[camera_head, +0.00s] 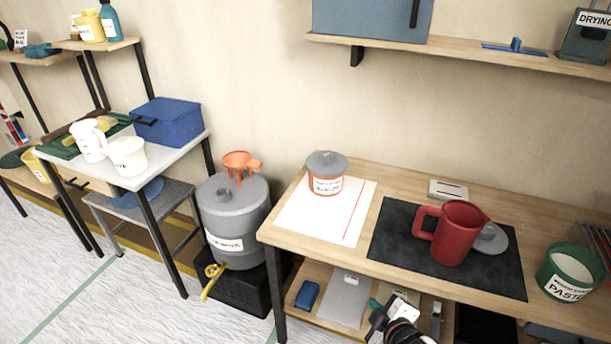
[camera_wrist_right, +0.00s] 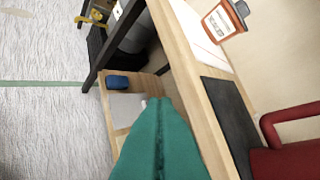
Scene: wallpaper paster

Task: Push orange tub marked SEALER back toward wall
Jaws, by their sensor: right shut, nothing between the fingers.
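The orange tub (camera_head: 327,187) has a grey lid and a white label whose print is too small to read surely. It stands upright on a white sheet (camera_head: 345,222) with a red line, at the back left of the workbench. In the right wrist view the tub (camera_wrist_right: 226,20) shows at the top right. My right gripper (camera_head: 376,304) is low, at the bench's front side, well in front of the tub and apart from it. Its teal fingers (camera_wrist_right: 158,104) are shut and empty. My left gripper is not in view.
A red jug (camera_head: 456,236) stands on a black mat (camera_head: 395,235) right of the sheet. A green paste tub (camera_head: 567,275) is at the right. A grey drum (camera_head: 235,225) with an orange funnel stands left of the bench. The sheet's front is clear.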

